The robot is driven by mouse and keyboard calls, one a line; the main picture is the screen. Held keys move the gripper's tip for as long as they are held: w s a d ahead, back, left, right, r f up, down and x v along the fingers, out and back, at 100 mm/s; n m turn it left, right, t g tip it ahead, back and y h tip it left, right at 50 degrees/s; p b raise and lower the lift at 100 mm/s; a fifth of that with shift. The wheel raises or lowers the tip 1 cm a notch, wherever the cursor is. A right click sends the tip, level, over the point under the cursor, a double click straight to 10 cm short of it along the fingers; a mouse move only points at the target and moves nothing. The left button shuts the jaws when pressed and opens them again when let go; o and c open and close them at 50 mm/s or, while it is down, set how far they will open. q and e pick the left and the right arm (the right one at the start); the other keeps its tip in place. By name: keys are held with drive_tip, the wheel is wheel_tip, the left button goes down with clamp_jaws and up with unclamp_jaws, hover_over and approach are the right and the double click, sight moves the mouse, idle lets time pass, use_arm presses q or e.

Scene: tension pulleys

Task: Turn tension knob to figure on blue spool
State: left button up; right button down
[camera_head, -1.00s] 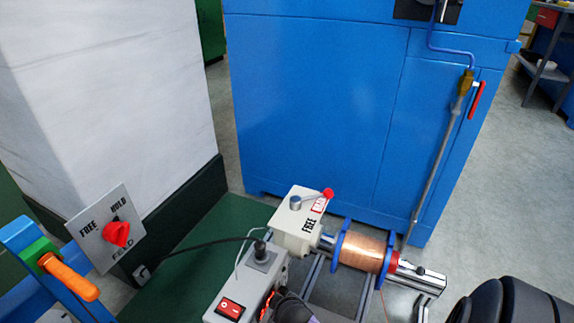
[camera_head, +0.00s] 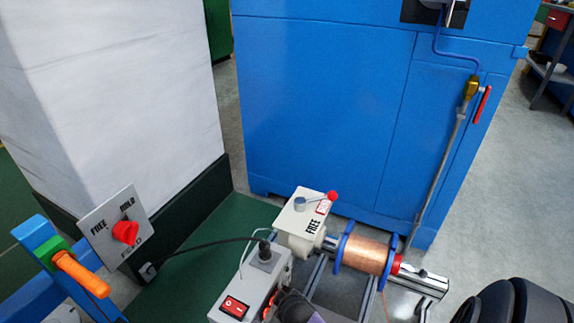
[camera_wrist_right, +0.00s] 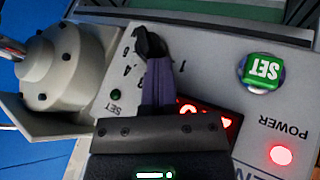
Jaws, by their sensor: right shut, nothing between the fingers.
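The blue spool (camera_head: 364,254) has blue flanges and copper wire wound on it. It sits on a horizontal shaft in the head view; I cannot read a figure on it. My left gripper is out of view.
The panel also carries a green SET button (camera_wrist_right: 262,72), a lit red display (camera_wrist_right: 207,113) and a red POWER lamp (camera_wrist_right: 281,155). A red FREE/HOLD knob (camera_head: 125,232) is at left. A box with a red-tipped lever (camera_head: 331,196) adjoins the spool shaft.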

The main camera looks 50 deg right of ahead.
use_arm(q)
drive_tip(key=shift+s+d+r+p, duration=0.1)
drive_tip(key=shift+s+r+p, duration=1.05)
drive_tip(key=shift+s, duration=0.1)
use_arm(e)
drive_tip(key=shift+w+d+r+y, duration=0.15)
drive_tip(key=shift+d+r+y, duration=0.2)
drive_tip(key=shift+d, duration=0.15)
drive_tip(key=shift+w+d+r+y, duration=0.15)
drive_tip(key=shift+d+r+y, duration=0.2)
drive_tip(key=shift+d, duration=0.3)
